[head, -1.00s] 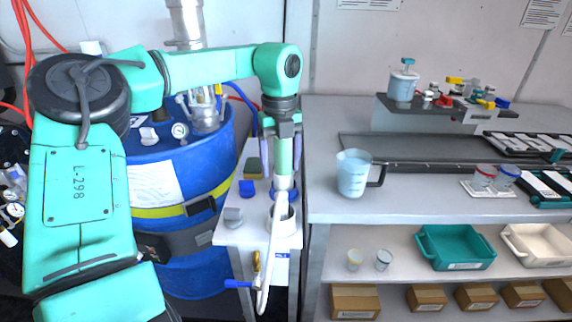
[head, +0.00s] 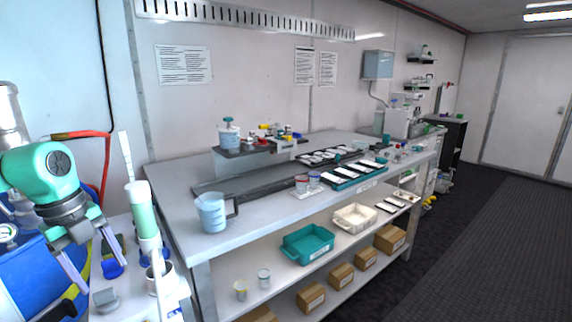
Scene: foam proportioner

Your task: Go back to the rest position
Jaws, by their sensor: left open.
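My left gripper (head: 102,270) is at the lower left of the head view, at the end of my teal arm. Its two pale purple fingers are spread apart, with nothing between them. The green and white wand (head: 143,215) stands upright just right of the gripper, apart from it. Its lower end is at the round cup (head: 168,278) on the small white stand (head: 128,314). My right gripper is out of view.
A blue drum (head: 30,275) is at the left edge, close to my left arm. A long grey workbench (head: 178,207) holds a clear measuring jug (head: 211,212). Teal (head: 307,243) and white bins sit on its lower shelf. Dark floor (head: 460,250) is open at the right.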

